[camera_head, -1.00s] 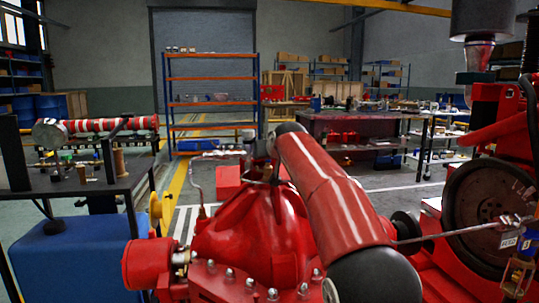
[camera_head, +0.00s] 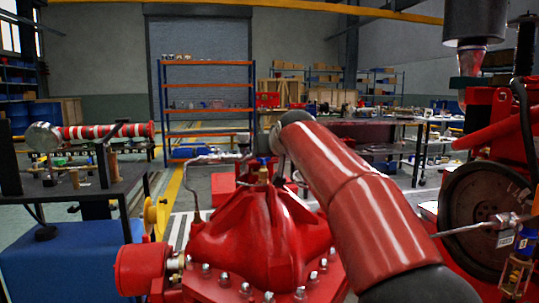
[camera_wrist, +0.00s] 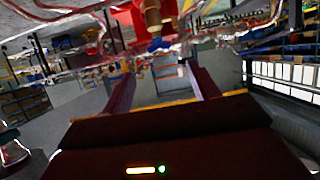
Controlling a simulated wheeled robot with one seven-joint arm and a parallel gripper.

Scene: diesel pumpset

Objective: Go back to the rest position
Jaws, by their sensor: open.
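My gripper (camera_wrist: 161,82) shows in the wrist view as two dark reddish fingers standing apart, with nothing between them. That view looks upside down. A brass fitting with a blue handle (camera_wrist: 157,45) hangs at its top, beyond the fingertips; I cannot tell the exact gap. In the head view, my red arm crosses from the lower right up to the middle, and my gripper is not visible there. The brass fitting with its blue handle (camera_head: 263,168) stands on top of the red pump casing (camera_head: 262,228), left of my arm.
A dark engine flywheel (camera_head: 490,215) and a blue-and-brass part (camera_head: 518,268) stand close at the right. A black table (camera_head: 90,190) with loose parts is at the left. An orange-and-blue rack (camera_head: 208,60) and a workbench stand behind, with open floor between.

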